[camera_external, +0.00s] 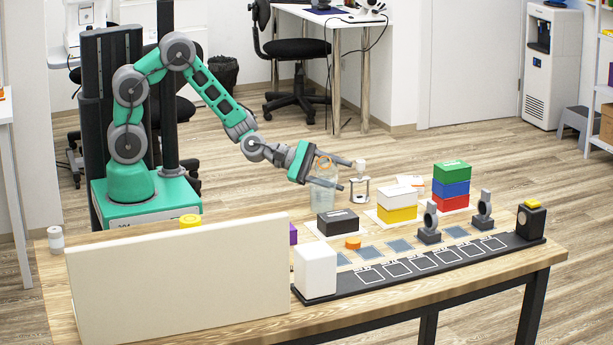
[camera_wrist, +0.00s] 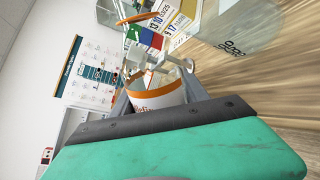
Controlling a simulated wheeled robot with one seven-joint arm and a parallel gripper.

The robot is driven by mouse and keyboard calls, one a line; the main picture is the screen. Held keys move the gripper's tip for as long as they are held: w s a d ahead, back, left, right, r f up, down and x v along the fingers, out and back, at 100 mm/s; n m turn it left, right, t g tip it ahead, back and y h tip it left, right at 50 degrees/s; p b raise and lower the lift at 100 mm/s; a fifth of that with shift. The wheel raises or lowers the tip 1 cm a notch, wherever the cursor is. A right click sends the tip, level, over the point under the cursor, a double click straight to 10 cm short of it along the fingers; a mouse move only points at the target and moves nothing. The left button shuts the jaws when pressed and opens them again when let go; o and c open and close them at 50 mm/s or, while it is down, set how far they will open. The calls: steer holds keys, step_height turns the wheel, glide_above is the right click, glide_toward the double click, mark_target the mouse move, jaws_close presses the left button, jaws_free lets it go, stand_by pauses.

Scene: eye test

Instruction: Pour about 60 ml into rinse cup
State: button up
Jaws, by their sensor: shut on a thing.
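My gripper (camera_external: 341,173) is shut on a clear vessel (camera_external: 325,196) with an orange ring near its top, above the back edge of the table. A small clear item with a pale top (camera_external: 360,188) stands just right of the fingers. I cannot tell which thing is the rinse cup.
A cream panel (camera_external: 180,280) stands at the table's front left, with a white block (camera_external: 315,270) beside it. A black box (camera_external: 337,222), a white-and-yellow stack (camera_external: 397,205) and red, blue and green boxes (camera_external: 451,186) stand along the back. A black rail (camera_external: 400,282) runs along the front.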

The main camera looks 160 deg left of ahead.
steer(key=shift+s+a+r+m+g+p, duration=0.1)
steer(key=shift+s+r+m+g+p, duration=0.05)
steer(key=shift+r+m+p, duration=0.3)
steer(key=shift+s+a+r+m+g+p, duration=0.1)
steer(key=shift+s+r+m+g+p, duration=0.05)
steer(key=shift+r+m+p, duration=0.3)
steer(key=shift+f+b, duration=0.25)
steer(key=shift+b, duration=0.15)
steer(key=shift+s+a+m, duration=0.1)
steer(key=shift+m, duration=0.2)
steer(key=shift+r+m, duration=0.2)
steer(key=shift+m, duration=0.1)
steer(key=shift+r+g+p, duration=0.3)
steer(key=shift+r+p, duration=0.05)
steer(key=shift+p, duration=0.2)
steer(key=shift+w+r+m+p, duration=0.25)
steer(key=shift+m+p, duration=0.1)
steer(key=shift+m, duration=0.15)
steer(key=shift+g+y, duration=0.3)
steer(key=shift+r+m+p, duration=0.6)
steer(key=shift+r+m, duration=0.25)
steer(key=shift+m, duration=0.05)
steer(key=shift+s, duration=0.15)
